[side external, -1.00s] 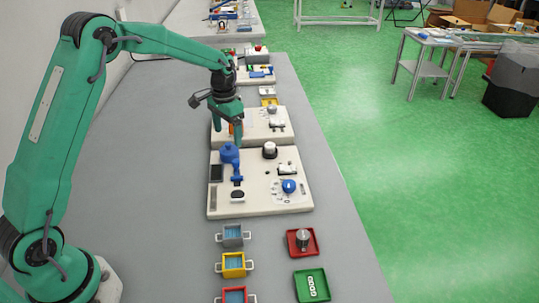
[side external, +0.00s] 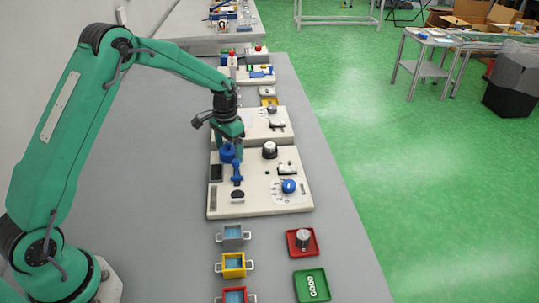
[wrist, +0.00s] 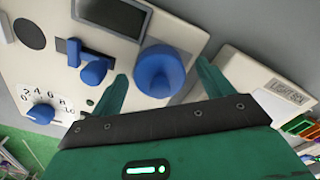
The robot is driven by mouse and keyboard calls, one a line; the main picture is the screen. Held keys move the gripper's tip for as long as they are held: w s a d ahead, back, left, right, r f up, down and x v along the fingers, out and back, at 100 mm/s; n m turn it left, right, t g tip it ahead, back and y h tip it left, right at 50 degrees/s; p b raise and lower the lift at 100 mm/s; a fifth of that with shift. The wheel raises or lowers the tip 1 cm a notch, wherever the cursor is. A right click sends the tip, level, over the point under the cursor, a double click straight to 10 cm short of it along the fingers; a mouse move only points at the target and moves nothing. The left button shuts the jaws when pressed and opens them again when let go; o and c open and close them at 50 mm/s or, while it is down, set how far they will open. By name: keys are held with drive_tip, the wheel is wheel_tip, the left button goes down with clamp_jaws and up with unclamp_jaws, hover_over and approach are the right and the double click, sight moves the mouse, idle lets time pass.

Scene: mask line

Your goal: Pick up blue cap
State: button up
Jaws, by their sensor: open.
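The blue cap (side external: 226,155) is a round blue piece at the upper left of the near white panel. In the wrist view the blue cap (wrist: 159,70) shows large, with a flat round top. My gripper (side external: 230,152) is open over it and partly hides it in the side view. In the wrist view the two green fingers of my gripper (wrist: 162,75) lie to either side of the cap, with nothing held. I cannot tell whether either finger touches it.
The white panel (side external: 255,199) also carries a blue lever (side external: 237,172), a blue dial knob (side external: 289,186), a dark round knob (side external: 269,150) and a dark screen (side external: 216,172). Another white panel lies behind it. Small bins and red (side external: 314,251) and green trays stand in front.

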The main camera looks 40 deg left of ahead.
sight(230, 145)
idle(0.4)
drive_tip(key=c, duration=1)
drive_tip(key=shift+c, duration=0.2)
drive_tip(key=shift+r, duration=0.15)
drive_tip(key=shift+r, duration=0.55)
drive_tip(key=r, duration=0.3)
drive_tip(key=shift+s+d+r, duration=0.1)
drive_tip(key=shift+s+d, duration=0.05)
drive_tip(key=shift+d, duration=0.25)
drive_tip(key=s+d+r, duration=0.4)
drive_tip(key=d+r, duration=0.2)
drive_tip(key=d, duration=0.4)
drive_tip(key=shift+s+r, duration=0.15)
drive_tip(key=shift+r, duration=0.05)
drive_tip(key=shift+w, duration=0.2)
